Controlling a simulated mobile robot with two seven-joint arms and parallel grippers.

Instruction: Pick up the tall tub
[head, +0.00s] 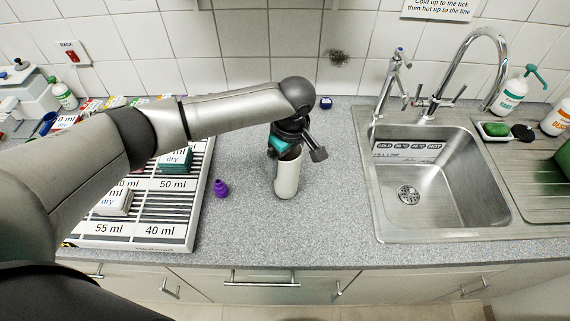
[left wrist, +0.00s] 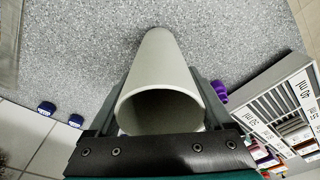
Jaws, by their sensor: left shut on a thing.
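The tall tub (head: 287,178) is a pale grey-white open cylinder, upright at the middle of the grey speckled counter in the head view. My left gripper (head: 290,150) comes down over its top and is shut on its upper part. In the left wrist view the tub (left wrist: 160,75) sits between the two fingers of the gripper (left wrist: 160,118), its open round mouth facing the camera. I cannot tell whether its base touches the counter. My right gripper is not in view.
A small purple bottle (head: 221,188) stands left of the tub, near a tray marked in ml (head: 200,190). A blue cap (head: 326,102) lies behind. A steel sink (head: 440,180) with taps is at the right. Counter between tub and sink is clear.

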